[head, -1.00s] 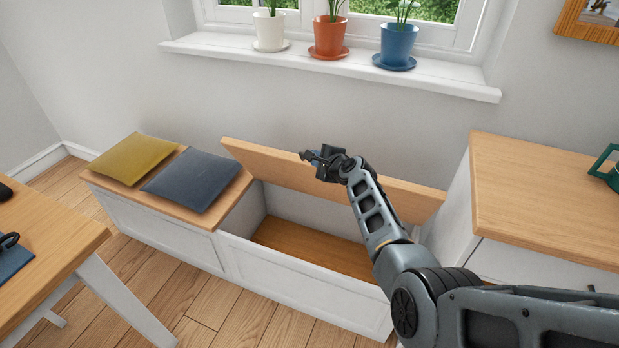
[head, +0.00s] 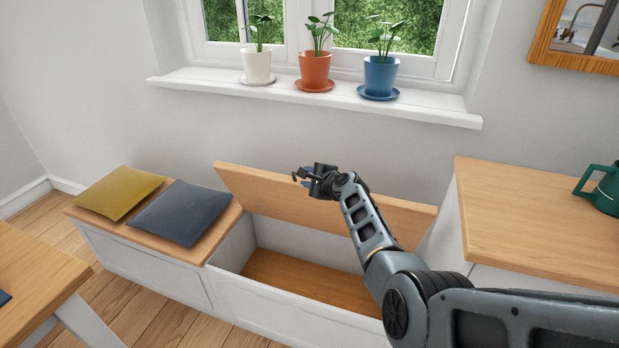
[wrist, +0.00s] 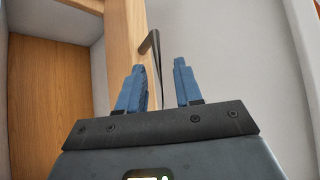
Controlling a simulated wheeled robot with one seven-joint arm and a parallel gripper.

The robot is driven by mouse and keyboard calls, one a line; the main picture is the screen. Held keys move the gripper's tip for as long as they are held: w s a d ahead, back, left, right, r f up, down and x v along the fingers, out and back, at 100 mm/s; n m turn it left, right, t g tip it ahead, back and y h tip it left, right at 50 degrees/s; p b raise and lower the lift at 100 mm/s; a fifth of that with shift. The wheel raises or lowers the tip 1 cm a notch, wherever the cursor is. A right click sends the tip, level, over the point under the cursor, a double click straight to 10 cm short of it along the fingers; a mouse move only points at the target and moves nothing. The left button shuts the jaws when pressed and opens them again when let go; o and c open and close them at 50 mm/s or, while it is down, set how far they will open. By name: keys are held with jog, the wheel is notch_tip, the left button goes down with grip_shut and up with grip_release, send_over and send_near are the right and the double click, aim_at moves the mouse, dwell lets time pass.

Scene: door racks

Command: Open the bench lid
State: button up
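The bench lid (head: 245,187) is a light wood panel. It stands raised and tilted over the right-hand bench compartment, which shows its wood floor (head: 290,272). My gripper (head: 303,178) is at the lid's upper edge, near its middle. In the wrist view, the lid (wrist: 122,40) runs up just left of the fingers. A dark, thin handle (wrist: 150,43) projects from it and reaches down between my two blue fingers, nearer the left one. The fingers (wrist: 159,88) stand well apart. Whether the handle touches a finger is unclear.
A yellow cushion (head: 118,192) and a grey cushion (head: 180,212) lie on the closed left bench section (head: 225,222). Several potted plants stand on the window sill (head: 430,108) above. A wooden-topped cabinet (head: 530,220) with a green pot stands close on the right.

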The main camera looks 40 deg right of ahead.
jog(key=p+v, duration=0.2)
jog(key=v, duration=0.5)
jog(key=shift+s, duration=0.4)
jog(key=shift+r, duration=0.15)
dwell(0.3)
jog(key=s+a+f+n+h, duration=0.1)
jog(key=s+a+f+n, duration=0.2)
jog(key=s, duration=0.7)
jog(key=s+a+f+n, duration=0.2)
jog(key=s+n, duration=0.3)
jog(key=s, duration=0.5)
jog(key=s+a+f+n+h, duration=0.1)
jog(key=s+a+f+n, duration=0.15)
jog(key=s, duration=0.75)
jog(key=s+a+r+n+y, duration=0.1)
jog(key=s+a+r+n, duration=0.25)
jog(key=s, duration=0.35)
jog(key=s+a+r+n, duration=0.3)
jog(key=s+n, duration=0.1)
jog(key=s, duration=0.4)
jog(key=s+a+r+n+y, duration=0.1)
jog(key=s+a+r+n, duration=0.2)
jog(key=s+r, duration=0.2)
jog(key=s+a+r+n+t+y, duration=0.1)
jog(key=s+a+r, duration=0.3)
jog(key=r, duration=0.5)
jog(key=shift+s+a+n, duration=0.25)
jog(key=shift+s+n, duration=0.65)
jog(key=shift+s, duration=0.05)
